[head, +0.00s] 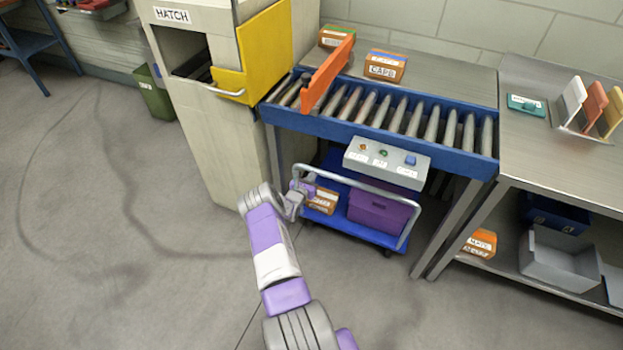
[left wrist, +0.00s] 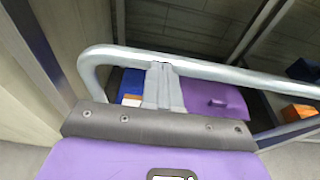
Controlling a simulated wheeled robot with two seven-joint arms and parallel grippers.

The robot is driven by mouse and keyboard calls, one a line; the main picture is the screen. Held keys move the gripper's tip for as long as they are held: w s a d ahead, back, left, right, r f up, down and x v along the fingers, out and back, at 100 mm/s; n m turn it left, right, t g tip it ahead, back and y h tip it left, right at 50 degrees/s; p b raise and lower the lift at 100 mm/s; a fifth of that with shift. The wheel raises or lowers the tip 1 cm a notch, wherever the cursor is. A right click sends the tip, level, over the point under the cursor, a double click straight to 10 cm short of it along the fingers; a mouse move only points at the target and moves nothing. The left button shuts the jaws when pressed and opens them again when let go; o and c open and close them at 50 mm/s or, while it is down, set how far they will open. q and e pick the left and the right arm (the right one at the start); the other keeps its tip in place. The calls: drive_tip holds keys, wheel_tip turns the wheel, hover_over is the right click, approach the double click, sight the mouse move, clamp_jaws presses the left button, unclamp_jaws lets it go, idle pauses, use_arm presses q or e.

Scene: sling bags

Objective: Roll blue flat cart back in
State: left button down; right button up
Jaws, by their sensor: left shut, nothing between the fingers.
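The blue flat cart (head: 372,236) stands under the roller conveyor, with its grey tube handle (head: 352,183) toward me. A purple box (head: 380,209) and an orange-brown box (head: 323,200) sit on its deck. My left gripper (head: 299,186) is at the left end of the handle. In the left wrist view its shut fingers (left wrist: 163,86) are at the handle bar (left wrist: 215,70), with nothing held between them. I cannot tell whether they touch the bar. The purple box (left wrist: 215,96) shows behind the bar. My right gripper is not in view.
The blue-framed roller conveyor (head: 400,140) stands above the cart, with a grey control box (head: 387,160) on its front. A hatch cabinet (head: 200,130) stands to the left and a metal bench (head: 560,160) to the right. The floor (head: 130,220) at left is clear.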

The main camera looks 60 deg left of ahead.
use_arm(q)
drive_tip(key=shift+w+a+r, duration=0.1)
drive_tip(key=shift+w+r, duration=0.2)
drive_tip(key=shift+r, duration=0.2)
drive_tip(key=f+p+v, duration=0.1)
drive_tip(key=p+v, duration=0.6)
drive_tip(key=v, duration=0.7)
drive_tip(key=shift+s, duration=0.3)
drive_tip(key=shift+f, duration=0.1)
